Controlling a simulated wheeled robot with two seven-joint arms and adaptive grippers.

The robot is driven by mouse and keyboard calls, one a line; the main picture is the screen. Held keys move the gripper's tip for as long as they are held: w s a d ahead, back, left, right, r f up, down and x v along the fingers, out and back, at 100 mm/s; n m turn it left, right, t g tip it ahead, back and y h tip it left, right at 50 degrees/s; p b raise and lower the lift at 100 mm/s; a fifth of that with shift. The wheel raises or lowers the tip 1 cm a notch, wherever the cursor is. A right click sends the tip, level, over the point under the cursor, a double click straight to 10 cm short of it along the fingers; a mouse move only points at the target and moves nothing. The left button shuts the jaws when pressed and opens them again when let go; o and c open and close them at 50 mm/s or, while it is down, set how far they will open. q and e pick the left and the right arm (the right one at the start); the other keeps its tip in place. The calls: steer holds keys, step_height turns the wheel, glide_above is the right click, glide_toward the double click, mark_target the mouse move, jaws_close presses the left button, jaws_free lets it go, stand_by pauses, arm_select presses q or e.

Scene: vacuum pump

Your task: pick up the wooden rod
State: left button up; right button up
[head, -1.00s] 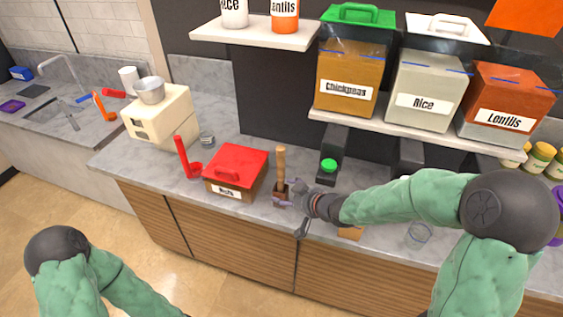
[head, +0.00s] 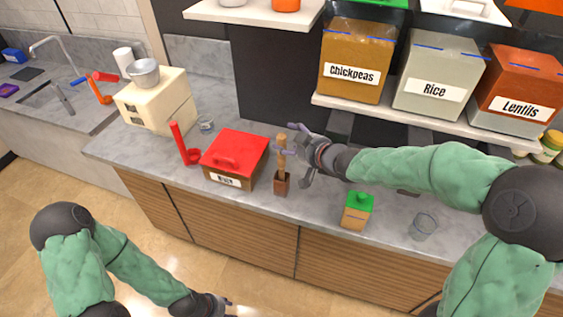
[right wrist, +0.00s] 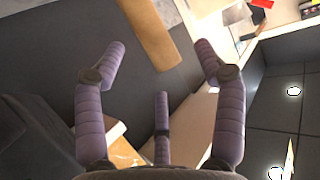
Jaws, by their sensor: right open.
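The wooden rod (head: 281,163) stands upright in a small brown holder (head: 282,185) on the counter. In the right wrist view the rod (right wrist: 151,32) lies at the top, beyond the fingertips and between their lines. My right gripper (head: 292,143) is open at the upper part of the rod, and its purple fingers overlap the rod in the head view. The wrist view shows the right fingers (right wrist: 160,62) spread apart and empty. My left gripper (head: 218,304) is low at the bottom edge, and its fingers are too small to read.
A red-lidded box (head: 235,158) stands just left of the holder. A green-capped container (head: 357,211) and a glass (head: 423,226) are to the right, below my right arm. A shelf (head: 420,122) with labelled bins overhangs the counter behind.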

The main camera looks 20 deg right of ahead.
mark_target(284, 140)
steer(key=x, duration=0.2)
steer(key=b+x, duration=0.1)
steer(key=x, duration=0.1)
steer(key=shift+d+f, duration=0.15)
steer(key=shift+f, duration=0.15)
steer(key=shift+c, duration=0.2)
jaws_close()
